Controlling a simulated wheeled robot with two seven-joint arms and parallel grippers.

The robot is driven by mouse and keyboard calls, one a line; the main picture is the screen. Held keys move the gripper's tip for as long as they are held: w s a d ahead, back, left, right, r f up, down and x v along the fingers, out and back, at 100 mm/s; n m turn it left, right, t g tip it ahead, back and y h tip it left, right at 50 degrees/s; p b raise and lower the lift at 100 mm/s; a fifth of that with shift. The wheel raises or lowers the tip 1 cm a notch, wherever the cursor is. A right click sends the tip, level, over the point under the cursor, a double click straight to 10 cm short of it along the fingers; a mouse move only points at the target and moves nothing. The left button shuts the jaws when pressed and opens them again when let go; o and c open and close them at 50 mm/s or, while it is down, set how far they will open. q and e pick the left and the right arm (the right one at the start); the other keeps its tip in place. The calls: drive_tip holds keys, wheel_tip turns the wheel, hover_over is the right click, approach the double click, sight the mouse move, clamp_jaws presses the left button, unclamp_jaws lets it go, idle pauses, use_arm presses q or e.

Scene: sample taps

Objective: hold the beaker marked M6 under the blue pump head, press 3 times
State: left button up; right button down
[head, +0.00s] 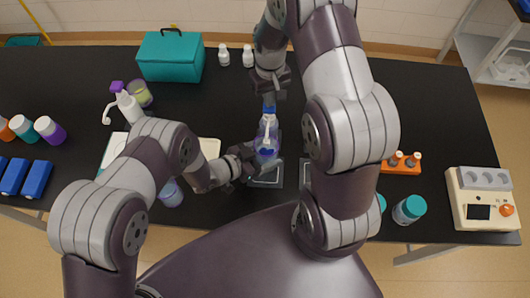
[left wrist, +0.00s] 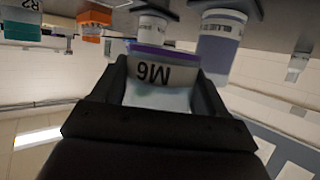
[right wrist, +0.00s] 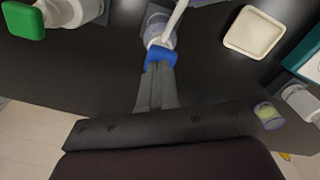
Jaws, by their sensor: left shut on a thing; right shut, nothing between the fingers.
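The beaker marked M6 (left wrist: 160,75) is held between the fingers of my left gripper (head: 248,160), its label upside down in the left wrist view. In the head view the beaker (head: 267,156) is at the end of the white spout, which appears to reach over it. The blue pump head (head: 269,109) sits on its bottle just behind; it also shows in the right wrist view (right wrist: 159,55). My right gripper (head: 269,96) is shut and empty, its fingertips (right wrist: 156,75) at the blue head. Whether they touch or press it is hard to tell.
A purple-headed pump bottle (head: 127,104) stands at the left, and a green pump head (right wrist: 22,20) shows in the right wrist view. A teal box (head: 171,57) is at the back. A cream tray (right wrist: 255,32) and a purple beaker (head: 171,193) are left of my left gripper.

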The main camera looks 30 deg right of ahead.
drive_tip(key=shift+f, duration=0.8)
drive_tip(key=shift+r, duration=1.2)
drive_tip(key=shift+r, duration=2.5)
